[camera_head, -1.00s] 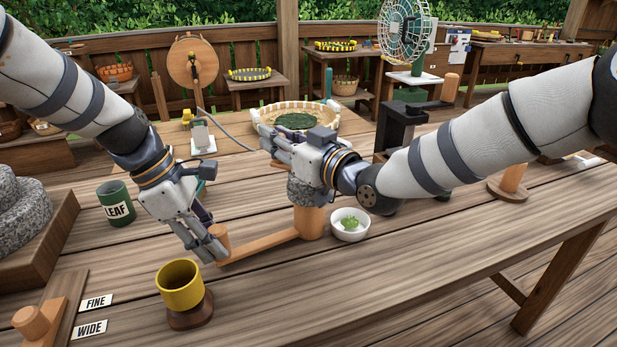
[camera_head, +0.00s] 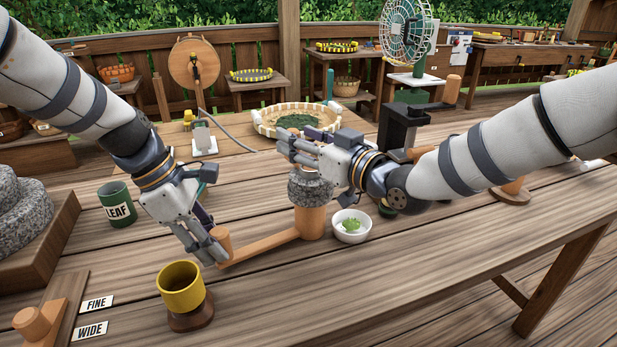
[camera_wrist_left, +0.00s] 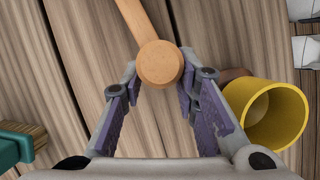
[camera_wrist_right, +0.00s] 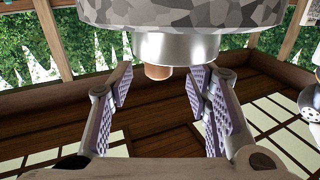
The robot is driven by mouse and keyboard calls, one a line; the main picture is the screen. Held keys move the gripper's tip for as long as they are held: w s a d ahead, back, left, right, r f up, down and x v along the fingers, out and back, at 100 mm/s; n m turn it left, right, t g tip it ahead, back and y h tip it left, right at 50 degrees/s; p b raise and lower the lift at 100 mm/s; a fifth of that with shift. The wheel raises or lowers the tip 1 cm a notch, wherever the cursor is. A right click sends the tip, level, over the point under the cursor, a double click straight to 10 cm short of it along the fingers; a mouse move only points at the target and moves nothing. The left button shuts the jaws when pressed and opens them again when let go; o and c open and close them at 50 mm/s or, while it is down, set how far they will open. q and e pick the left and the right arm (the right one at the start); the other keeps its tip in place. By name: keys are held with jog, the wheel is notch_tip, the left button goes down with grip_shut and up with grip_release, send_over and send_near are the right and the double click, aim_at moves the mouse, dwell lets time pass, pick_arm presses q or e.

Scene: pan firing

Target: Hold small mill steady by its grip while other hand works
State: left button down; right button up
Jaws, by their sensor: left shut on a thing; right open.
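The small mill has a grey speckled stone (camera_head: 309,190) on a wooden post (camera_head: 310,224). A wooden bar (camera_head: 268,245) runs from the post's foot to an upright round grip (camera_head: 222,236). My left gripper (camera_head: 213,249) is shut on this grip; in the left wrist view the grip's round top (camera_wrist_left: 160,63) sits between the fingers. My right gripper (camera_head: 290,147) is open just above the stone. In the right wrist view, the stone (camera_wrist_right: 200,14) and a metal cylinder (camera_wrist_right: 178,48) show at the top, with the open fingers below; nothing is clasped. The right hand partly hides the mill's top.
A yellow cup (camera_head: 180,287) on a dark wooden base stands in front of the grip. A white bowl (camera_head: 351,226) with green contents is right of the post. A green LEAF mug (camera_head: 117,204) stands left. The right front tabletop is clear.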

jog(key=v, duration=1.6)
jog(key=shift+s+d+r, duration=0.15)
jog(key=shift+s+d, duration=0.1)
jog(key=shift+d, duration=0.1)
jog(key=shift+c, duration=0.2)
jog(key=w+a+m, duration=0.4)
jog(key=m, duration=0.8)
jog(key=w+a+m, duration=0.5)
jog(key=m, duration=0.7)
jog(key=w+a+m, duration=0.4)
jog(key=w+m, duration=0.1)
jog(key=m, duration=0.7)
jog(key=shift+w+a, duration=0.2)
jog(key=shift+a, duration=0.05)
